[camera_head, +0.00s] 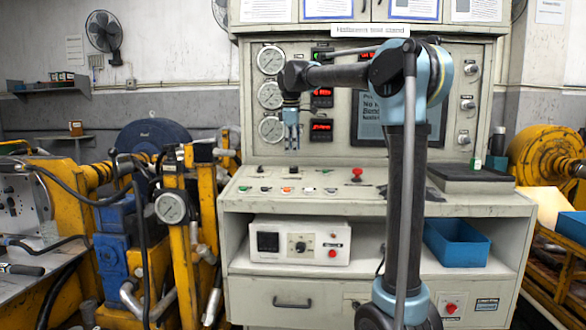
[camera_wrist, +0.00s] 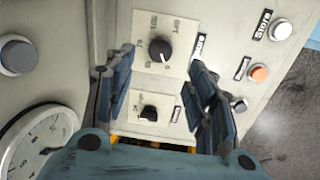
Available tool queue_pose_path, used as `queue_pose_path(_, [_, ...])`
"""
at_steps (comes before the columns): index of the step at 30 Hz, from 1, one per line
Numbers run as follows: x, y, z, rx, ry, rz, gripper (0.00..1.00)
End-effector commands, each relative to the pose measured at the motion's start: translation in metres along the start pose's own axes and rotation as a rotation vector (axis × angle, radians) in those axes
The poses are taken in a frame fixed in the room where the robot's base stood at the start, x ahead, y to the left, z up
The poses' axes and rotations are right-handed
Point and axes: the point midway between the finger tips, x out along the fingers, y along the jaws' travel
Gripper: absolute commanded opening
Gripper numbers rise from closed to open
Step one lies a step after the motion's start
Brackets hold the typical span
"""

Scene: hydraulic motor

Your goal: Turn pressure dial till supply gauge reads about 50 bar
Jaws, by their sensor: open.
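In the wrist view a black dial (camera_wrist: 160,48) with a printed scale is on a pale panel, its white mark pointing to the lower right. My gripper (camera_wrist: 163,66) is open and empty, with its fingers on either side of the dial's column, apart from the dial. In the head view my gripper (camera_head: 291,144) hangs pointing down above the console top. Three round gauges stand in a column: an upper gauge (camera_head: 270,59), a middle gauge (camera_head: 270,95) and a lower gauge (camera_head: 271,129). I cannot tell which is the supply gauge, nor read them.
A smaller black knob (camera_wrist: 149,113) is below the dial. A white button (camera_wrist: 280,29), an orange button (camera_wrist: 259,73) and a grey button (camera_wrist: 16,55) flank it. A gauge (camera_wrist: 35,140) shows partly. A red mushroom button (camera_head: 357,174) stands on the console (camera_head: 240,204).

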Motion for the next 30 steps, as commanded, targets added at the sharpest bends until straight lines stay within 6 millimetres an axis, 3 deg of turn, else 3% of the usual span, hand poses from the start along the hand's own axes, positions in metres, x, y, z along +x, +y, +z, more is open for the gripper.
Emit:
queue_pose_path(6, [0.039,0.000,0.000,0.000,0.000,0.000,0.51])
queue_pose_path(12, [0.066,0.000,0.000,0.001,0.000,0.000,0.51])
queue_pose_path(18, [0.078,0.000,0.000,0.001,0.000,0.000,0.51])
queue_pose_path(27, [0.079,0.000,0.000,0.000,0.000,0.000,0.51])
queue_pose_path(30, [0.079,0.000,0.000,0.000,0.000,0.000,0.28])
